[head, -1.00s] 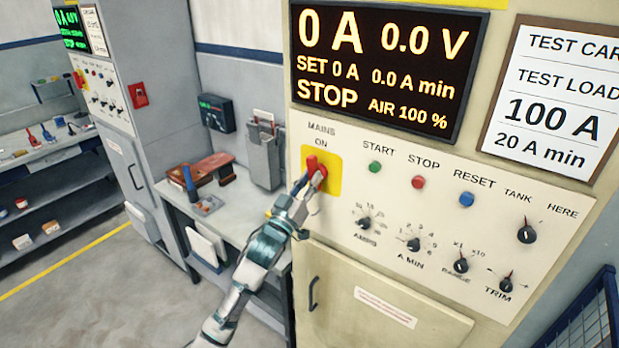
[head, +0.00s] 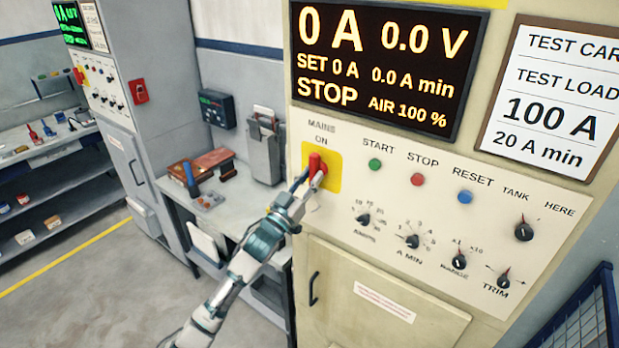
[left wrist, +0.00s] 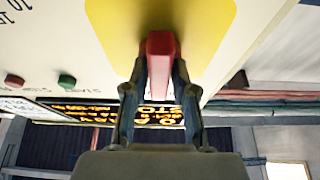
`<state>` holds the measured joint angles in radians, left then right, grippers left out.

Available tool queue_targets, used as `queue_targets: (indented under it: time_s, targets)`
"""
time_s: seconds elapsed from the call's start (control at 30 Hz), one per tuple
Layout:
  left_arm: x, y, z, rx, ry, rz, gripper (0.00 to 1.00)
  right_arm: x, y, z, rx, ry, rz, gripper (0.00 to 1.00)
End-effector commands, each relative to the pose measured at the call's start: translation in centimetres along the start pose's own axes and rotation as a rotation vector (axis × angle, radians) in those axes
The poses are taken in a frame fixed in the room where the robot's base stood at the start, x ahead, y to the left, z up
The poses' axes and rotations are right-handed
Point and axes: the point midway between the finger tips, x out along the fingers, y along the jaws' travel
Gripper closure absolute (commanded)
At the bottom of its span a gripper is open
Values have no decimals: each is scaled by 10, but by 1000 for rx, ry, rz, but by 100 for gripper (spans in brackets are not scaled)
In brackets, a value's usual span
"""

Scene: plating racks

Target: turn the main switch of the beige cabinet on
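The beige cabinet (head: 345,240) fills the right of the head view. Its main switch, a red handle (head: 316,163) on a yellow plate (head: 333,178), stands upright below the words MAINS ON. My left gripper (head: 311,180) is at the switch, its fingers spread to either side of the handle. The left wrist view shows the red handle (left wrist: 160,62) between the two fingertips (left wrist: 159,68); small gaps seem to lie beside it. The cabinet display (head: 385,65) is lit and reads 0 A, 0.0 V, STOP. My right gripper is not in view.
Green (head: 375,164), red (head: 418,179) and blue (head: 465,196) buttons and several knobs sit right of the switch. A grey cabinet (head: 155,80) and a side bench (head: 235,200) stand to the left. A blue mesh frame (head: 590,310) is at lower right.

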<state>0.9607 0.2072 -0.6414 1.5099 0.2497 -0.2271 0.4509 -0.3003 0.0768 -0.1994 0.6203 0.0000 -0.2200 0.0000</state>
Motion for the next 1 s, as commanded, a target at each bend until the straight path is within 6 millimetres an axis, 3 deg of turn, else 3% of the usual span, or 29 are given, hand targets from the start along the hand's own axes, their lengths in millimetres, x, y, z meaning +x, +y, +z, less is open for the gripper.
queue_targets:
  time_s: [0.07, 0.47, 0.8, 1.0]
  targets:
    - [0, 0, 2, -1, -2, 0, 52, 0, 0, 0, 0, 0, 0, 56]
    - [-9, 0, -4, -1, 9, 1, 52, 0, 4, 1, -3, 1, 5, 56]
    - [-79, -1, 1, -2, 3, 0, 52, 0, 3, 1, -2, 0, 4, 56]
    - [-110, -2, 2, -2, 2, 0, 52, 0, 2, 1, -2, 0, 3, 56]
